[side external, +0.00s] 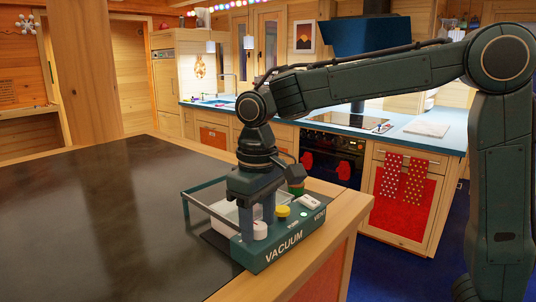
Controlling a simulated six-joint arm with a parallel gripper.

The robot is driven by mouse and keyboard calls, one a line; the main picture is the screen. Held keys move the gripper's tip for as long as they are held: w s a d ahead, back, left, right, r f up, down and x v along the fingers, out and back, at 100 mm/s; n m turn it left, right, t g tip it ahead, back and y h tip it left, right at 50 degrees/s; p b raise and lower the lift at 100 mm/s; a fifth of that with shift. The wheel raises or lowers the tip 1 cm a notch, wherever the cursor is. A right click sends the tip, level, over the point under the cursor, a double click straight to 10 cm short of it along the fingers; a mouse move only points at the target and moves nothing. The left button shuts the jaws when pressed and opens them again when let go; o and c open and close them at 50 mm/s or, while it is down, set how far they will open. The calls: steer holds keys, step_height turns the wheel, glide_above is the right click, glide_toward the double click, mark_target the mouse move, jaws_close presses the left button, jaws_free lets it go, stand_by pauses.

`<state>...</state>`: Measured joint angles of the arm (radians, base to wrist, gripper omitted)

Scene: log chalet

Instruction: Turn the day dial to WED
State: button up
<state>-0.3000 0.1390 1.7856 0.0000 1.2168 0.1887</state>
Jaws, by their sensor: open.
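No day dial with readable day names can be made out. A dark green device (290,243) lettered VACUUM and VENT stands near the right edge of the dark table. A white round knob (260,231) sits on its top at the left, and a yellow round knob (283,212) sits to the right of it. My gripper (257,222) points down over the left part of the device, fingers open and close around or just beside the white knob. I cannot tell whether they touch it. The gripper hides part of the device behind it.
A clear-walled tray with a green rim (198,207) adjoins the device at the back left. A white rocker switch (308,202) and a green-and-red part (296,186) are close to the gripper's right. The dark tabletop (100,225) at left is clear.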

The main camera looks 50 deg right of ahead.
mark_target(258, 225)
steer(key=m, duration=0.2)
steer(key=shift+m, duration=0.3)
steer(key=shift+r, duration=0.35)
step_height(258, 225, up, 12)
steer(key=s+d+f+t, duration=0.2)
steer(key=s+d+f, duration=0.1)
steer(key=s, duration=0.3)
steer(key=s+d+f+n+t, duration=0.1)
steer(key=s+d+f, duration=0.3)
steer(key=s+f, duration=0.1)
steer(key=s+d+f+t, duration=0.2)
steer(key=s+d+f, duration=0.2)
steer(key=s, duration=0.3)
steer(key=shift+s+d+t, duration=0.15)
steer(key=shift+s+t, duration=0.15)
steer(key=shift+s, duration=0.05)
stand_by(1.0)
stand_by(1.4)
